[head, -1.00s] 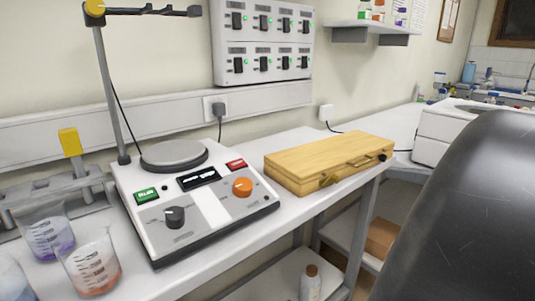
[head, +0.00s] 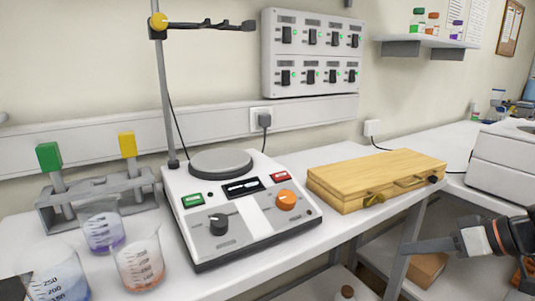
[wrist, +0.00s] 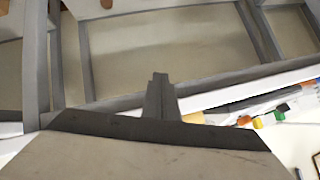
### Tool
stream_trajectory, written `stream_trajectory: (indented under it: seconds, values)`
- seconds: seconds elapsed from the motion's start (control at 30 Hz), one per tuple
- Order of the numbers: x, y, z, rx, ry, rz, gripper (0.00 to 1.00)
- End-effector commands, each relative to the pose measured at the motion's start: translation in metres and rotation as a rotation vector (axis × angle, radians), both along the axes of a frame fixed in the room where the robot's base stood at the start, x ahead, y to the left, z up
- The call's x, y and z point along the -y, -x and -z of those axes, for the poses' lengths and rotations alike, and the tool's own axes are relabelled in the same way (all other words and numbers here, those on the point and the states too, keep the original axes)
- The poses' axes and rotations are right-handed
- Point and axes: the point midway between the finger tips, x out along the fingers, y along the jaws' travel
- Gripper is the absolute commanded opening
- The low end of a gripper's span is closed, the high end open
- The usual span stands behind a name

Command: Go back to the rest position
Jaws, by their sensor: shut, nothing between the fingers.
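My gripper (head: 432,246) shows at the right edge of the head view, with its narrow grey fingers pointing left. It is in front of the bench, below the wooden case, and holds nothing. In the wrist view the closed fingers (wrist: 160,95) stand in the middle, clear of any object. Grey frame bars and pale panels lie behind them, and I cannot tell exactly which part of the furniture these are.
The bench carries a hotplate stirrer (head: 240,208) with a stand, a wooden case (head: 375,178), a rack (head: 98,200) and beakers with blue, purple (head: 103,229) and orange liquid (head: 141,262). A white machine (head: 503,158) stands at right. A lower shelf holds a brown box (head: 427,269).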

Motion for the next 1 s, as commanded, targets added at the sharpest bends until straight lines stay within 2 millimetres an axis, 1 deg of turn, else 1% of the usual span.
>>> stream_trajectory:
  seconds: [0.03, 0.2, 0.4, 0.5, 0.7, 0.87, 1.0]
  values:
    - [-0.01, 0.005, 0.008, -0.047, 0.012, -0.006, 0.0]
    - [-0.03, 0.024, 0.033, -0.205, 0.06, 0.015, 0.0]
    - [-0.043, 0.045, 0.057, -0.346, 0.143, 0.065, 0.0]
    - [-0.046, 0.055, 0.067, -0.396, 0.191, 0.098, 0.0]
    - [-0.047, 0.07, 0.081, -0.451, 0.292, 0.179, 0.0]
    - [-0.044, 0.078, 0.088, -0.455, 0.364, 0.251, 0.0]
    - [-0.041, 0.08, 0.09, -0.431, 0.414, 0.313, 0.0]
